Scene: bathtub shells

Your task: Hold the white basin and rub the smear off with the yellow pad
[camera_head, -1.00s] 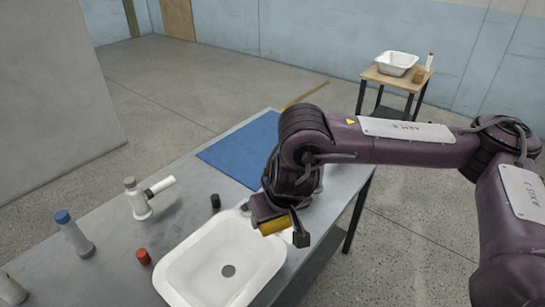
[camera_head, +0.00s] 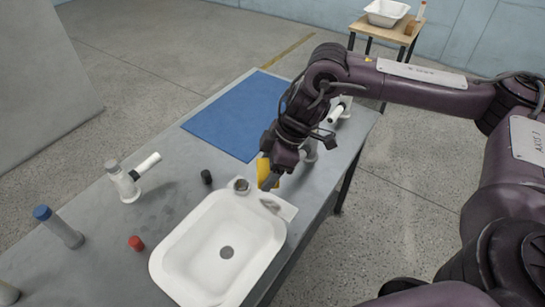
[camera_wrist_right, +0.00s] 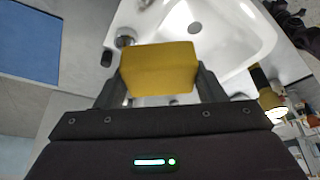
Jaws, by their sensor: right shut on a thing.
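The white basin (camera_head: 202,245) sits on the grey table, with a dark round drain in its floor; part of it shows in the wrist view (camera_wrist_right: 225,20). A small grey patch (camera_head: 270,205) shows on its far right corner ledge; I cannot tell whether it is the smear or a fitting. The yellow pad (camera_head: 265,174) is held in my right gripper (camera_head: 270,182), just beyond that corner. In the wrist view the pad (camera_wrist_right: 158,70) sits between both fingers (camera_wrist_right: 160,85). I cannot tell whether the pad touches anything. My left gripper is out of view.
A small round metal item (camera_head: 239,185) and a black cap (camera_head: 206,177) are beside the basin's far edge. A red cap (camera_head: 135,242), a white fitting (camera_head: 128,187) and a blue-topped bottle (camera_head: 60,228) stand left. A blue mat (camera_head: 238,115) lies clear behind.

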